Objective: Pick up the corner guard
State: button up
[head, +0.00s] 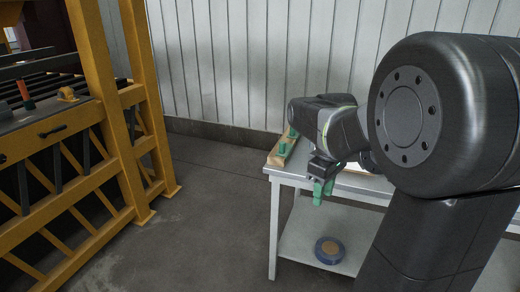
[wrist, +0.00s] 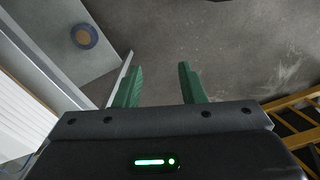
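My gripper (head: 322,194) hangs at the front left end of a grey metal table (head: 352,184), with its green fingers pointing down. In the wrist view my gripper (wrist: 159,75) is open, with a clear gap and only floor visible between the fingers. A tan wooden block (head: 275,158) with small green pieces (head: 283,148) on it lies at the table's left end, behind my gripper. I cannot pick out a corner guard for certain; my arm hides much of the tabletop.
A blue roll (head: 329,249) lies on the table's lower shelf (head: 300,240) and also shows in the wrist view (wrist: 84,36). A yellow machine frame (head: 100,150) stands at the left. Grey floor (head: 215,200) is clear between them. A white ribbed wall (head: 240,60) is behind.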

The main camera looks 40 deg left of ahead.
aim_at(284, 144)
jog(key=i+j+u, duration=0.35)
jog(key=i, duration=0.2)
jog(key=i+u, duration=0.35)
jog(key=i, duration=0.15)
jog(key=i+j, duration=0.1)
jog(key=i, duration=0.45)
